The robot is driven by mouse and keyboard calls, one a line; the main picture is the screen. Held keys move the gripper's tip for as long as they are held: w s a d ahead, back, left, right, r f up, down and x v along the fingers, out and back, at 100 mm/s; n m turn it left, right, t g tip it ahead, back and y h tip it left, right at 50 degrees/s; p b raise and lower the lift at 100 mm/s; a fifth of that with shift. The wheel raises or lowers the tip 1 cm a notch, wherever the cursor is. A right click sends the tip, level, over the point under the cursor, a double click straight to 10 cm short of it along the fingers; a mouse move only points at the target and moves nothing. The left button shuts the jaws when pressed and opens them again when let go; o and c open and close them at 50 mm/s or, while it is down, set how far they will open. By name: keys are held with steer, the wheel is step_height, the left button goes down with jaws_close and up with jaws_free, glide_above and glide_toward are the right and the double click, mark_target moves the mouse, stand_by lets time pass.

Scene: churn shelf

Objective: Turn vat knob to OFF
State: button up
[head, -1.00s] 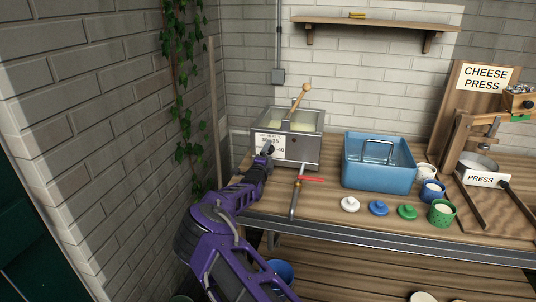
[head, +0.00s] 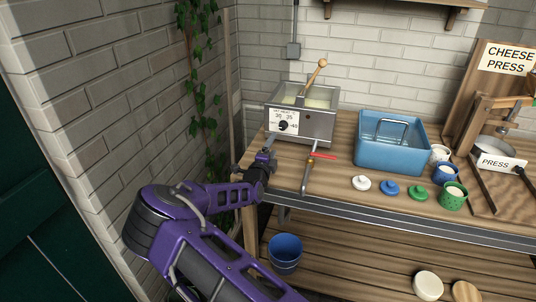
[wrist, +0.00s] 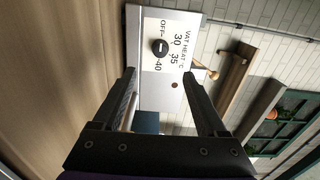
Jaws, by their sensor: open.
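The vat (head: 318,125) is a grey metal box at the left end of the bench, with a wooden paddle in pale contents. Its white dial plate (head: 272,117) carries a round black knob (head: 282,126). In the wrist view the knob (wrist: 159,48) has a short white mark, and the label reads sideways, with OFF, 30, 35 and 40 around it. I cannot tell surely which setting the mark points to. My gripper (head: 269,143) is just below and left of the dial in the head view. In the wrist view its fingers (wrist: 159,74) are open, empty and apart from the knob.
A tap with a red lever (head: 320,155) juts from the vat's lower right, close to my gripper. A blue basin (head: 390,160), several small lids and cups, and the cheese press (head: 495,150) stand further right. A blue bucket (head: 285,250) is on the lower shelf.

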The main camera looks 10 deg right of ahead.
steer(key=v, duration=0.5)
